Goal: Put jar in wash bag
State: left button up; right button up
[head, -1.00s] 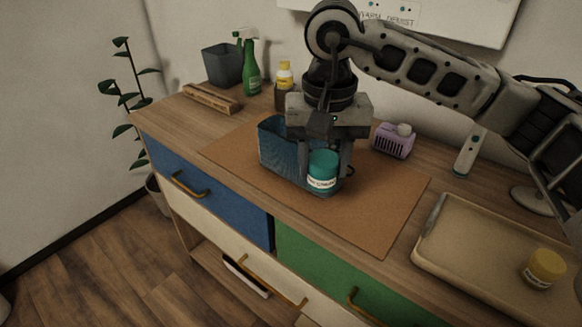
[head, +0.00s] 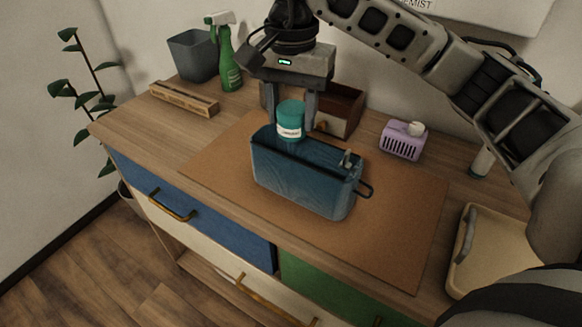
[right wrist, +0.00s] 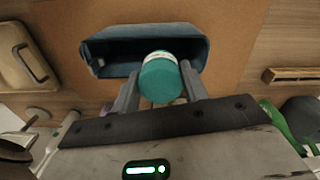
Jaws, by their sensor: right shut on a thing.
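The jar (head: 290,120) is teal with a white label and sits between the fingers of my right gripper (head: 291,108), which is shut on it. In the head view it appears upright, at the far rim of the wash bag, left of the bag's middle. The wash bag (head: 300,184) is blue, upright and open-topped on the brown mat. In the right wrist view the jar (right wrist: 161,82) overlaps the near edge of the bag (right wrist: 110,48) in the picture; most of the bag's opening shows beyond it. My left gripper is not in view.
A brown open box (head: 343,108) stands behind the gripper. A purple basket (head: 403,142) is at right, a beige tray (head: 480,270) farther right. A wooden rack (head: 184,99), green spray bottle (head: 229,65) and grey bin (head: 193,56) stand at left. The mat (head: 400,215) is bare around the bag.

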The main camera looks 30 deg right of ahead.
notch_tip(320, 180, down, 12)
jog(key=shift+w+f, duration=0.1)
jog(key=o, duration=1)
jog(key=shift+o, duration=0.2)
notch_tip(320, 180, up, 12)
jog(key=shift+r, duration=0.15)
dwell(0.4)
